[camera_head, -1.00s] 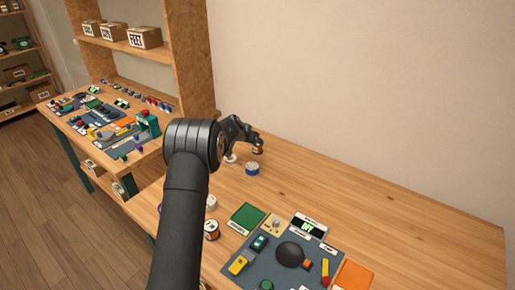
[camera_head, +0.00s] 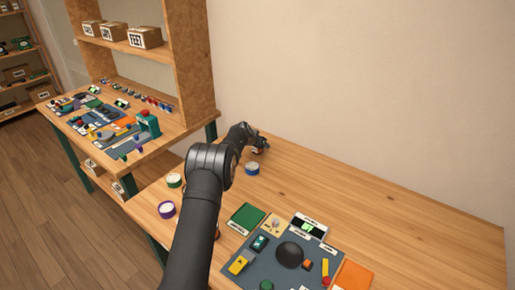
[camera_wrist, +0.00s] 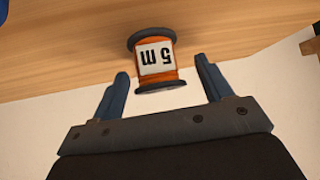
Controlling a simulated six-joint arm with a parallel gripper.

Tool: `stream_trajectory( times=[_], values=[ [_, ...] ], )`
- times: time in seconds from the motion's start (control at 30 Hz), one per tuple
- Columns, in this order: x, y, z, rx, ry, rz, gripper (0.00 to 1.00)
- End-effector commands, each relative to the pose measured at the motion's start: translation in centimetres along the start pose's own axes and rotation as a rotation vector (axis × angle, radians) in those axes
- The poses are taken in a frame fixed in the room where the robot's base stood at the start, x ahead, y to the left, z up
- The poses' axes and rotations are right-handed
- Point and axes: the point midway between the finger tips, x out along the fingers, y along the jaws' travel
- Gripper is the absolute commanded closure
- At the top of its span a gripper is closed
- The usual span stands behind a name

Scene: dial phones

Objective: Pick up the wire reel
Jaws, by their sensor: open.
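The wire reel (camera_wrist: 156,58) shows in the wrist view. It has orange wire, dark end flanges and a white label reading "5 m" upside down. My gripper (camera_wrist: 163,68) is open, with one finger on each side of the reel's near end and visible gaps between. The reel is not held. In the head view my gripper (camera_head: 262,147) is at the back of the wooden table, near the wall, and mostly hides the reel there.
A blue roll (camera_head: 252,168) stands close in front of my gripper. A green roll (camera_head: 174,181) and a purple roll (camera_head: 167,209) are left of my arm. A grey board with parts (camera_head: 240,284) lies at the front. The table's right side is clear (camera_head: 400,220).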

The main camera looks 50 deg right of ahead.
Motion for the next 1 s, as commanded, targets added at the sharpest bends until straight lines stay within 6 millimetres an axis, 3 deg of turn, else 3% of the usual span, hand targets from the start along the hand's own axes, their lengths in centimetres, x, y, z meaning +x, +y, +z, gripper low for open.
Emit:
stream_trajectory(
  times=[0.17, 0.43, 0.77, 1.0],
  values=[
    [0.0, 0.0, 0.0, 0.000, 0.000, 0.000, 0.28],
    [0.0, 0.0, 0.0, 0.001, 0.000, 0.000, 0.77],
    [-0.4, 0.0, -0.4, 0.001, 0.002, 0.000, 0.79],
    [-3.6, 0.0, -3.7, 0.002, 0.005, -0.001, 0.79]
  ],
)
